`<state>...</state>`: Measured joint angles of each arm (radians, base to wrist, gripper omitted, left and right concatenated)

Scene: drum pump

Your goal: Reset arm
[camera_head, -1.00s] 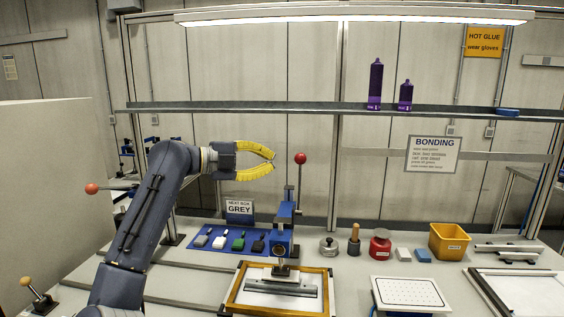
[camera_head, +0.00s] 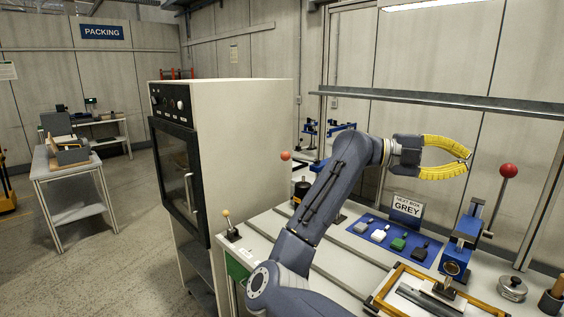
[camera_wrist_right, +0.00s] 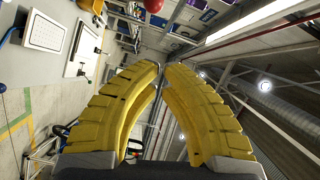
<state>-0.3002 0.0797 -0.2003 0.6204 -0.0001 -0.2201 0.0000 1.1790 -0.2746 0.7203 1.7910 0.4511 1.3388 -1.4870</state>
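My right gripper (camera_head: 468,161) is in the air above the bench, left of the press's red knob (camera_head: 508,170). Its yellow fingers bow apart in the middle and come together at the tips, with nothing held between them. In the right wrist view, the two fingers (camera_wrist_right: 162,66) also converge at their tips, with empty space between them lower down. The arm rises from the bottom of the head view, bends at its elbow and points the gripper right. My left gripper is in neither current view.
A blue mat (camera_head: 366,229) with several small blocks lies below the gripper, by a "NEXT BOX GREY" sign (camera_head: 407,207). The blue press (camera_head: 457,262) and wooden frame (camera_head: 388,284) stand right. An oven cabinet (camera_head: 238,140) stands left. A shelf (camera_head: 450,98) runs behind. Open floor lies far left.

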